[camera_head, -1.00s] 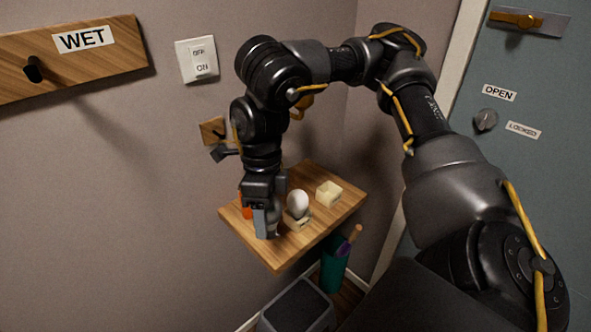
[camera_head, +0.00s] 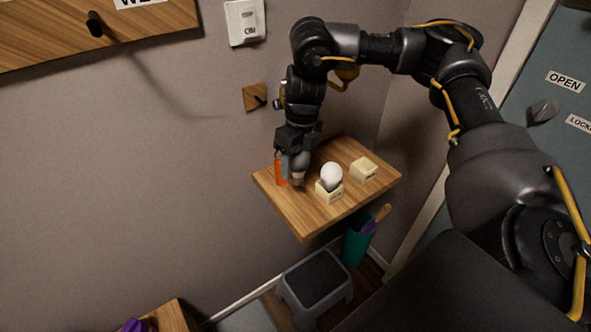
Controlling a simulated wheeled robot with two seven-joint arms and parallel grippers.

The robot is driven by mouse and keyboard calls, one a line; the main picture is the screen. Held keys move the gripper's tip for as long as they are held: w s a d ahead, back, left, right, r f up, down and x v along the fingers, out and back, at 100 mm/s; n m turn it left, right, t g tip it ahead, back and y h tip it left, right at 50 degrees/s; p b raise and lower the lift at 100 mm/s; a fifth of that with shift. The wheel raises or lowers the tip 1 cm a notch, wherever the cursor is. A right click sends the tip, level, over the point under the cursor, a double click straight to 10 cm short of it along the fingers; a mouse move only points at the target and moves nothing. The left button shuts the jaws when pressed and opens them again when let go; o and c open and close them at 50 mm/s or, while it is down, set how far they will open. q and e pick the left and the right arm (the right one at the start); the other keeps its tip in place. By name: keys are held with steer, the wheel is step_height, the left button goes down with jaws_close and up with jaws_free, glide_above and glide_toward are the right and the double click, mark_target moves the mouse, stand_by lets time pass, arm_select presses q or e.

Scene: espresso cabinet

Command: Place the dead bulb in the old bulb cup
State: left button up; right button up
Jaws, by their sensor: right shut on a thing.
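My right gripper (camera_head: 294,168) points down over the left part of a small wooden wall shelf (camera_head: 305,221). It is shut on a dull grey bulb (camera_head: 299,180), which looks like the dead bulb and is partly hidden by the fingers. A white bulb (camera_head: 331,174) sits upright in a cream square cup (camera_head: 329,194) just right of the gripper. A second cream cup (camera_head: 363,170) stands further right and looks empty. The small labels on the cups are too small to read, so I cannot tell which is the old bulb cup. My left gripper is not in view.
An orange object (camera_head: 280,171) stands close left of the gripper. A small wooden plate with a hook (camera_head: 256,97) and a light switch (camera_head: 244,22) are on the wall. Below are a teal bin (camera_head: 356,246) and a grey step stool (camera_head: 315,284).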

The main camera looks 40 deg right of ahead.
steer(key=shift+w+d+f, duration=0.3)
steer(key=shift+w+f, duration=0.25)
steer(key=shift+f, duration=0.75)
steer(key=shift+w+d+f, duration=0.3)
steer(key=shift+w+f, duration=0.3)
steer(key=shift+f, duration=0.75)
steer(key=shift+w+d+f, duration=0.3)
steer(key=shift+w+f, duration=0.25)
steer(key=shift+f, duration=0.75)
steer(key=shift+a, duration=0.1)
steer(key=o, duration=1)
steer(key=shift+f, duration=0.1)
